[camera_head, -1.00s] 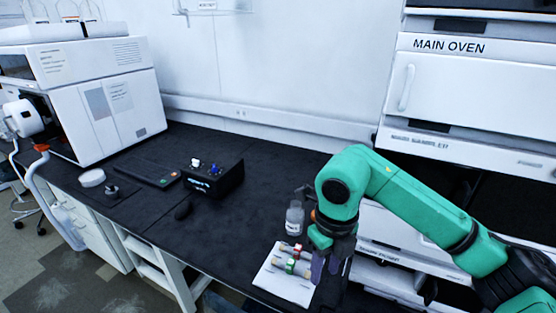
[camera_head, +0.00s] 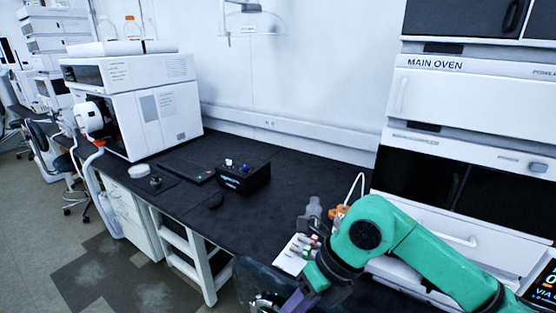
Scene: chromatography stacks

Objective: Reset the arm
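My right arm (camera_head: 415,240) is green and comes in from the lower right, bent at a joint above the front of the bench. My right gripper (camera_head: 297,301) is at the bottom edge, pointing down and left; a purple finger shows, and its opening is cut off or hidden. I see nothing held in it. A white mat (camera_head: 287,262) with small coloured-capped vials (camera_head: 308,244) lies just behind the gripper, partly covered by the arm. My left gripper is not in view.
A clear bottle (camera_head: 314,208) and an orange-topped item (camera_head: 338,213) stand behind the arm. A black box with knobs (camera_head: 244,178) sits mid-bench. A white instrument (camera_head: 150,105) fills the left end; the main oven (camera_head: 470,105) stands at right. A dark, unclear object (camera_head: 262,283) is near the gripper.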

